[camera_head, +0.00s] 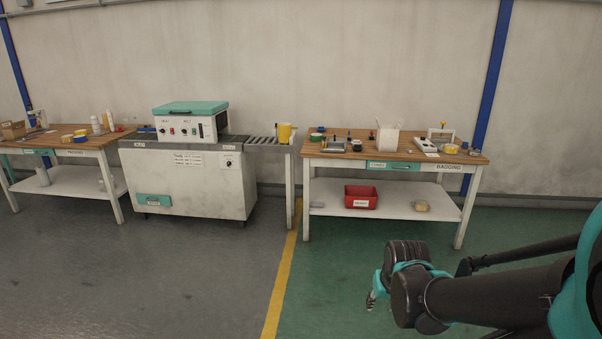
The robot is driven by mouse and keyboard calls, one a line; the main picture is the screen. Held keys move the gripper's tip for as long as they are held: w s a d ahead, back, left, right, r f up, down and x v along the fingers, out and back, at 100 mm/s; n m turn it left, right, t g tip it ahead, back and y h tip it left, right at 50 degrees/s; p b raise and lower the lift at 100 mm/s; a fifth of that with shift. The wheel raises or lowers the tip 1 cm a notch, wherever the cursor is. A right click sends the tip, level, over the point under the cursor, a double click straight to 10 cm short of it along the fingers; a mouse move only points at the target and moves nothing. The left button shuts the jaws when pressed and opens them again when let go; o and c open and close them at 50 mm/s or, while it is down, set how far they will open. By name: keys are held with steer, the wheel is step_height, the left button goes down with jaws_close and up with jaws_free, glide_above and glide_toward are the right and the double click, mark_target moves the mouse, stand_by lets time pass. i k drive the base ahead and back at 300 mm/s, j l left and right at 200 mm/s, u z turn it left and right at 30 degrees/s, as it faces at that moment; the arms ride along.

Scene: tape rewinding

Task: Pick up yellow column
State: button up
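A yellow upright cylinder (284,133), which looks like the yellow column, stands at the right end of the roller conveyor beside the white machine. It is far off and small in the picture. My gripper (371,300) is at the lower right, above the green floor, partly hidden behind my arm's dark wrist. It is well short of the tables and apart from the yellow column. I cannot tell whether its fingers are open or shut.
The white machine (190,180) with a teal lid stands left of centre. A wooden workbench (340,160) to the right bears a white container (387,140) and small tools. Its lower shelf holds a red bin (361,197). Another workbench (80,145) stands at left. The floor in front is clear.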

mark_target(284, 128)
steer(key=i+j+u, duration=0.2)
steer(key=i+u, duration=0.15)
steer(key=i, duration=0.3)
steer(key=i+u, duration=0.4)
steer(key=i, duration=0.3)
steer(key=i+l+u, duration=0.2)
steer(key=i+u, duration=0.15)
steer(key=i, duration=0.3)
steer(key=i+z, duration=0.2)
steer(key=i, duration=0.35)
steer(key=i+j+z, duration=0.15)
steer(key=i, duration=0.35)
steer(key=i+j+z, duration=0.2)
steer(key=i, duration=0.3)
steer(key=i+j+z, duration=0.2)
steer(key=i, duration=0.35)
